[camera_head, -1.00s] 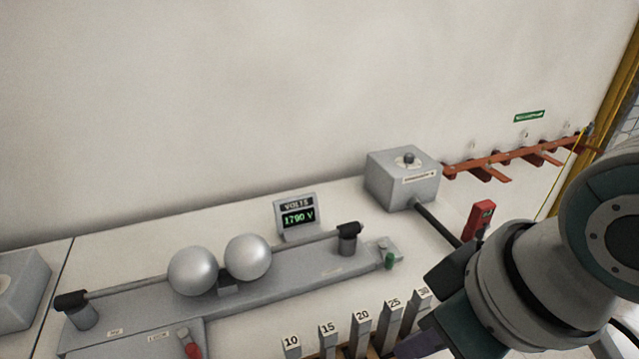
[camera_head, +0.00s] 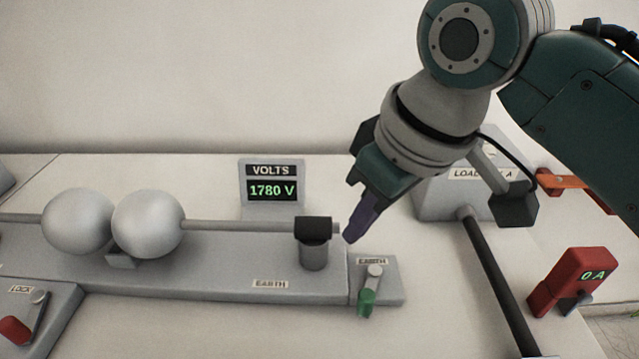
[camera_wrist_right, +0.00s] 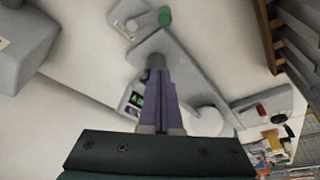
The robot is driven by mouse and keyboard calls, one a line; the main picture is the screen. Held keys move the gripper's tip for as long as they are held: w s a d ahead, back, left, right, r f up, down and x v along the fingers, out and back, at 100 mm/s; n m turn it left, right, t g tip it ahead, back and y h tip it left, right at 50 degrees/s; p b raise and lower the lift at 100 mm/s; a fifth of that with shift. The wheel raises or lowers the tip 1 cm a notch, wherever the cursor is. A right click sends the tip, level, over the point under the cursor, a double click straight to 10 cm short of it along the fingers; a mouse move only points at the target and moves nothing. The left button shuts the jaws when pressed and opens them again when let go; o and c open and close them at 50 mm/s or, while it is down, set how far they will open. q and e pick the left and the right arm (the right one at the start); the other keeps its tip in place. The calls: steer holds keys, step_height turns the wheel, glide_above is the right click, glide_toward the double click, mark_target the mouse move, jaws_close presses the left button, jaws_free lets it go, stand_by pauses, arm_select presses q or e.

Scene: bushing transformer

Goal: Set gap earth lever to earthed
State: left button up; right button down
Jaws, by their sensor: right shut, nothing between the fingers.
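The gap earth lever (camera_head: 367,301) has a green handle and a grey pivot on a small grey plate labelled EARTH (camera_head: 395,290), at the right end of the sphere gap base. Its handle points down towards the front in the head view. The lever also shows at the top of the right wrist view (camera_wrist_right: 164,17). My right gripper (camera_head: 349,238) is shut and empty. Its purple fingers point down, above and a little left of the lever, beside the black-capped post (camera_head: 313,240). It does not touch the lever. My left gripper is not in view.
Two metal spheres (camera_head: 147,224) sit on the gap's rod at left. A VOLTS display (camera_head: 271,186) reads 1780 V behind it. A red-handled lever (camera_head: 16,329) is at front left.

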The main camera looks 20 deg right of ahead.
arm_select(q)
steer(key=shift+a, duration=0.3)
arm_select(e)
steer(key=shift+a, duration=0.2)
steer(key=b, duration=0.3)
glide_above(371, 283)
steer(key=w+a, duration=0.1)
steer(key=a, duration=0.4)
step_height(371, 283, down, 9)
steer(key=shift+a, duration=0.1)
steer(key=shift+f+p, duration=0.35)
steer(key=s, duration=0.1)
steer(key=d+p, duration=0.1)
steer(key=s+p, duration=0.1)
steer(key=shift+s+d+r, duration=0.2)
steer(key=shift+s+d, duration=0.05)
steer(key=shift+s, duration=0.1)
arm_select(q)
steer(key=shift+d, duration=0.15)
arm_select(e)
steer(key=shift+s+d+f, duration=0.1)
steer(key=shift+s+d, duration=0.05)
steer(key=shift+s, duration=0.15)
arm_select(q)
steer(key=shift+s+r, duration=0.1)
arm_select(e)
steer(key=shift+d, duration=0.1)
